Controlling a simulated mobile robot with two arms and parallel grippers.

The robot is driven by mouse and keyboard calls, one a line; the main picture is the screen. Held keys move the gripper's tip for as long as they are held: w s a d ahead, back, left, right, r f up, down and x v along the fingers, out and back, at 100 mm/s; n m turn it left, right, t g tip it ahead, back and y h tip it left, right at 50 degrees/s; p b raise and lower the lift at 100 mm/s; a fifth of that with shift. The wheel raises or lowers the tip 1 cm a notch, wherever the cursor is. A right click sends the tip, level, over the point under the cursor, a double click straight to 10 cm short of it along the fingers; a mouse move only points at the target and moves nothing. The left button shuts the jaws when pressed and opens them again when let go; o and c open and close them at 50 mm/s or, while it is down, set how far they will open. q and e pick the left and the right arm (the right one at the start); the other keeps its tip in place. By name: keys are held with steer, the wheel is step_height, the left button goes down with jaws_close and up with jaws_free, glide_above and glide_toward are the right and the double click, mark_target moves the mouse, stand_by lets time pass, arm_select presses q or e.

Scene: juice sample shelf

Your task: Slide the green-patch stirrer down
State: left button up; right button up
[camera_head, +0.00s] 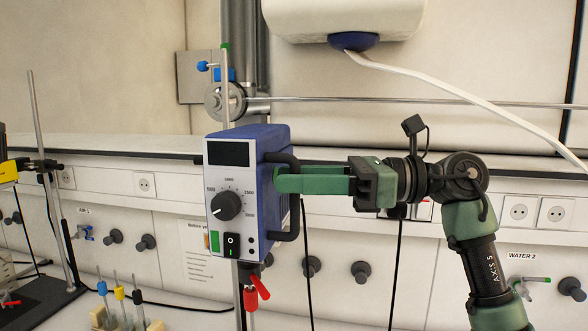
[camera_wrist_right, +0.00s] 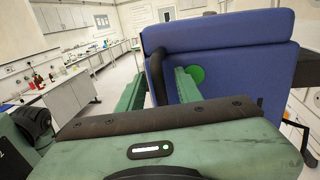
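The stirrer (camera_head: 229,208) is a blue and white box with a dial, a dark display and a small green patch (camera_head: 214,241) on its front. It is clamped upright on a vertical rod (camera_head: 225,90). A black bar handle (camera_head: 290,225) stands out on its right side. My right gripper (camera_head: 285,180) has its green fingers reaching across this handle up to the housing. My left gripper is out of view.
A horizontal rail (camera_head: 400,101) runs behind the stirrer. A retort stand (camera_head: 40,130) stands at left. A white hose (camera_head: 460,90) hangs upper right.

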steer(key=shift+w+a, duration=0.1)
steer(key=shift+a, duration=0.1)
steer(key=shift+c, duration=0.3)
jaws_close()
stand_by(1.1)
